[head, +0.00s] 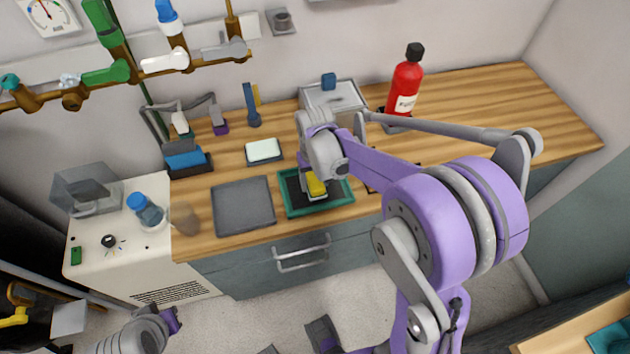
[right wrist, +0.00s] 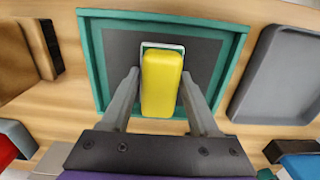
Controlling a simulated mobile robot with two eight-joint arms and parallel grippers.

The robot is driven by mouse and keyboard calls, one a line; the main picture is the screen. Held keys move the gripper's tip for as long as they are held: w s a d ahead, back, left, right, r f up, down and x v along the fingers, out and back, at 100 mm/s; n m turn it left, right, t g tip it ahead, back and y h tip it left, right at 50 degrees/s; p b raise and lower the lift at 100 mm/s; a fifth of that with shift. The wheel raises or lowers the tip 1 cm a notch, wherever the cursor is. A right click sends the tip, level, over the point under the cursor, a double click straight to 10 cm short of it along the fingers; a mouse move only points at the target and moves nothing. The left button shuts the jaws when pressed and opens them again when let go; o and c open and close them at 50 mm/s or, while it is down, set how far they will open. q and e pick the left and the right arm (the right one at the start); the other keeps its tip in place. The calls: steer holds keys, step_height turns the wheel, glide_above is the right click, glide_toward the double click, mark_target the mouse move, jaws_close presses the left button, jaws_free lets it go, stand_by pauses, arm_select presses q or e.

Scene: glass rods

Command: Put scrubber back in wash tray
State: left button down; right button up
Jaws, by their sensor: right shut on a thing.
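The scrubber, a yellow block (right wrist: 162,82) with a white part at its far end, is between the two grey fingers of my right gripper (right wrist: 161,78), which is shut on it. The tray rim also shows in the right wrist view (right wrist: 98,60). Whether the scrubber touches the tray floor I cannot tell. My left arm's end (head: 160,328) shows at the lower left; its jaw opening is unclear.
A flat grey tray (head: 243,205) lies left of the teal tray. A white-topped block (head: 263,151), a blue-and-black holder (head: 187,162) and a red bottle (head: 405,82) stand on the wooden counter (head: 480,100). A blue-capped jar (head: 146,211) is on the white unit. The counter's right side is clear.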

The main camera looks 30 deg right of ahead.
steer(key=shift+f, duration=0.2)
steer(key=o, duration=1.2)
steer(key=shift+r, duration=0.1)
